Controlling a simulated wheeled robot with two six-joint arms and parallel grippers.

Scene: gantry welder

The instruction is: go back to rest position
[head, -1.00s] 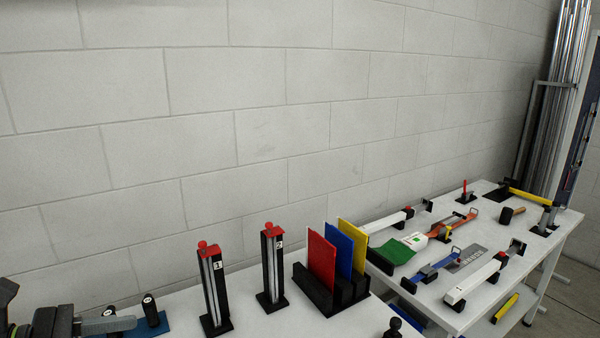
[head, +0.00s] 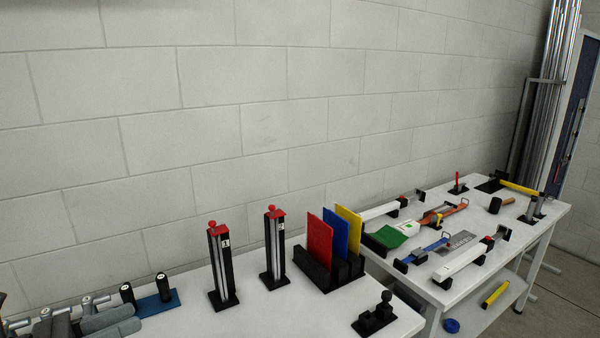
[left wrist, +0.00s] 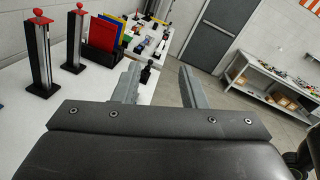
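My left gripper (left wrist: 158,82) shows in the left wrist view with its two grey fingers spread apart and nothing between them. My right gripper is not recognisable in either view; a dark shape at the lower right edge of the left wrist view is too cut off to tell.
Two black posts with red caps (head: 220,265) (head: 273,247) stand on the white table. A black rack (head: 313,272) holds red, blue and yellow sheets. A black knobbed fixture (head: 374,315) sits near the front edge. A second table (head: 535,232) carries clamps and tools.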

